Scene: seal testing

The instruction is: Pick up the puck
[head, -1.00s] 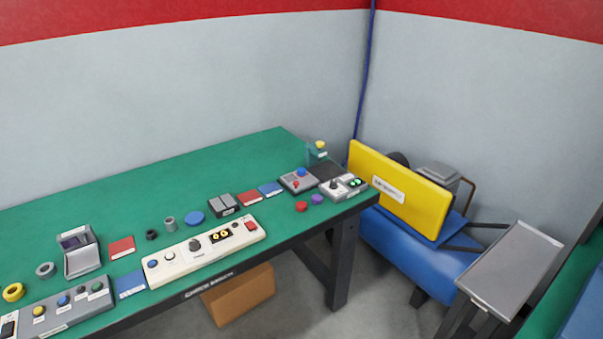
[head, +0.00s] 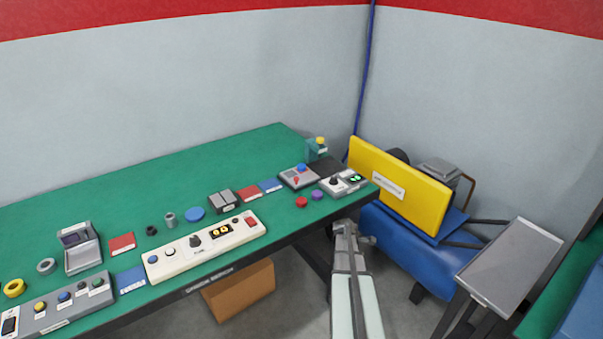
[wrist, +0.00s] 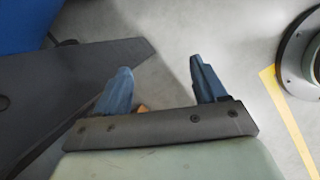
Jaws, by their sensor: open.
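Several puck-like discs lie on the green table (head: 120,200) in the head view. A small red puck (head: 302,202) and a purple puck (head: 318,195) lie side by side near the right front edge. A wider, flat blue disc (head: 194,214) lies further left. I cannot tell which one the task means. My gripper (head: 346,226) is in front of the table's right front edge, just below and right of the red and purple pucks, apart from them. In the wrist view its two blue fingers (wrist: 158,76) are spread, with only floor between them. No puck shows there.
A cream control panel (head: 205,246) and a grey button panel (head: 60,308) line the front edge. A small knob box (head: 342,184) stands right of the purple puck. A yellow panel (head: 400,185) stands beyond the table's right end.

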